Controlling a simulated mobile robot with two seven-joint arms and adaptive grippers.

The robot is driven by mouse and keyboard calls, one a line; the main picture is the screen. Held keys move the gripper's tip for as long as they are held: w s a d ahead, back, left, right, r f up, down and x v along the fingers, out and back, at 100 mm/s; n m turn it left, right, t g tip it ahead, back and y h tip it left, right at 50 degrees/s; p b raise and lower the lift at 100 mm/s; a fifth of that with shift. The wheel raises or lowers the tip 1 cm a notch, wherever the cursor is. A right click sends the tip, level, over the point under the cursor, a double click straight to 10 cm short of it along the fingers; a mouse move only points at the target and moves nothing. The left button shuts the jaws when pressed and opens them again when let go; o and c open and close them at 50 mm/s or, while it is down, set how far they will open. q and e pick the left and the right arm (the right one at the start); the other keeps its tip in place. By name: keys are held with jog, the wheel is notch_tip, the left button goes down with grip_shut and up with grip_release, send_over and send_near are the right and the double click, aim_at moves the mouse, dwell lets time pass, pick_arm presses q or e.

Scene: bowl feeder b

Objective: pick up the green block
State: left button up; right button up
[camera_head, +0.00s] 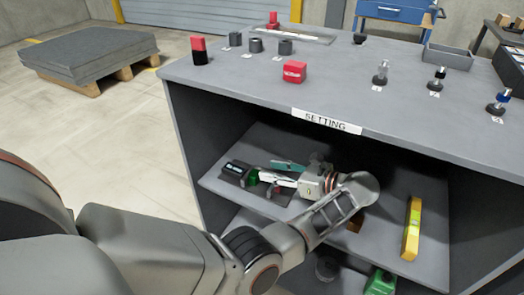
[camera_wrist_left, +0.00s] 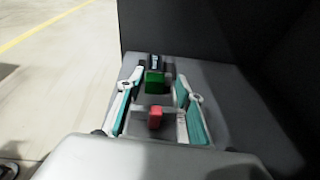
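The green block (camera_wrist_left: 155,82) lies on the middle shelf of the workbench. In the head view it is a small green patch (camera_head: 252,177), partly hidden. My left gripper (camera_head: 268,170) reaches into the shelf opening from the front. Its two teal and white fingers are spread wide, with nothing held. In the left wrist view the green block sits between the ends of the open fingers (camera_wrist_left: 160,76), with visible gaps on both sides. Whether the fingers are at its height is hard to tell. My right gripper is not in view.
A red block (camera_wrist_left: 155,117) is nearer the palm, between the fingers. A black labelled object (camera_head: 237,168) lies just beyond the green block. A yellow level (camera_head: 412,228) lies on the shelf's right. The tabletop (camera_head: 235,80) overhangs the shelf; a green object (camera_head: 380,282) sits below.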

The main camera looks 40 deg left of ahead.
aim_at(258, 176)
pick_arm(q)
jog(key=shift+d+f+n+h, duration=0.7)
jog(key=shift+d+f, duration=0.3)
jog(key=shift+b+x, duration=0.35)
jog(key=shift+x, duration=3.4)
jog(key=shift+g, duration=0.3)
jog(key=shift+c, duration=0.3)
grip_shut()
